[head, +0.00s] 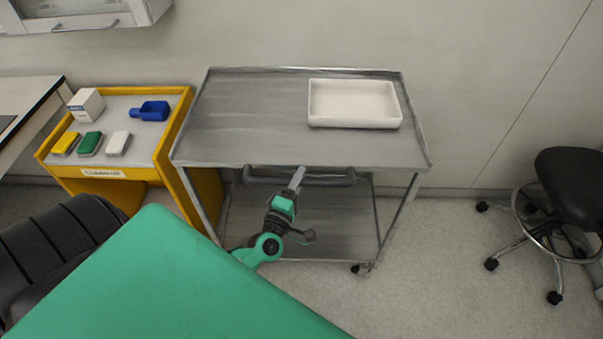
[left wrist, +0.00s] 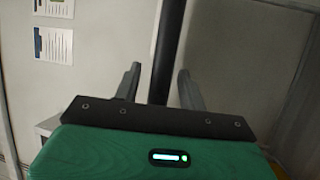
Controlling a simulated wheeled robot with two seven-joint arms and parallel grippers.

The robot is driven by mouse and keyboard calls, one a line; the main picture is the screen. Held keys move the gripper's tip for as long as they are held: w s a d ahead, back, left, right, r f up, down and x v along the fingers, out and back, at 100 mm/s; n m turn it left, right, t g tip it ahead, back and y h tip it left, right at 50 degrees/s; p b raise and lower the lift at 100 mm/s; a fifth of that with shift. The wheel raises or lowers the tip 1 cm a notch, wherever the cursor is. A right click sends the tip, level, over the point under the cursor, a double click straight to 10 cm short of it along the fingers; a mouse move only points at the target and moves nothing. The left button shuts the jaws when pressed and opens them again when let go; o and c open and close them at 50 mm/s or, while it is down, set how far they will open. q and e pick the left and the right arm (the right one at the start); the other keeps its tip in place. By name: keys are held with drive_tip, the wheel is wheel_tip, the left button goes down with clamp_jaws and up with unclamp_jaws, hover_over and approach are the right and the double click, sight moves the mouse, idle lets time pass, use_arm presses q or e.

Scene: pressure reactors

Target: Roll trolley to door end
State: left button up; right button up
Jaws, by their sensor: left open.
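The steel trolley (head: 245,120) stands against the back wall in the head view, with a top shelf, a lower shelf and castors. Its dark handle bar (head: 335,179) runs along the near edge under the top. My left gripper (head: 298,178) is at the middle of this handle, with its jaws open. In the left wrist view the dark handle bar (left wrist: 167,45) stands between the two spread fingers (left wrist: 158,88), with a gap at each side. Whether a finger touches the bar is hard to tell. My right gripper is not in view.
A white tray (head: 355,120) lies on the trolley top at the right. A yellow cart (head: 165,150) with small items stands close at the trolley's left. A black stool (head: 570,185) is at the far right. Floor (head: 450,260) between trolley and stool is clear.

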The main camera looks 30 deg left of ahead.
use_arm(q)
drive_tip(key=shift+w+r, duration=0.15)
drive_tip(key=shift+w, duration=0.35)
drive_tip(key=shift+w+a, duration=0.1)
drive_tip(key=shift+w, duration=0.25)
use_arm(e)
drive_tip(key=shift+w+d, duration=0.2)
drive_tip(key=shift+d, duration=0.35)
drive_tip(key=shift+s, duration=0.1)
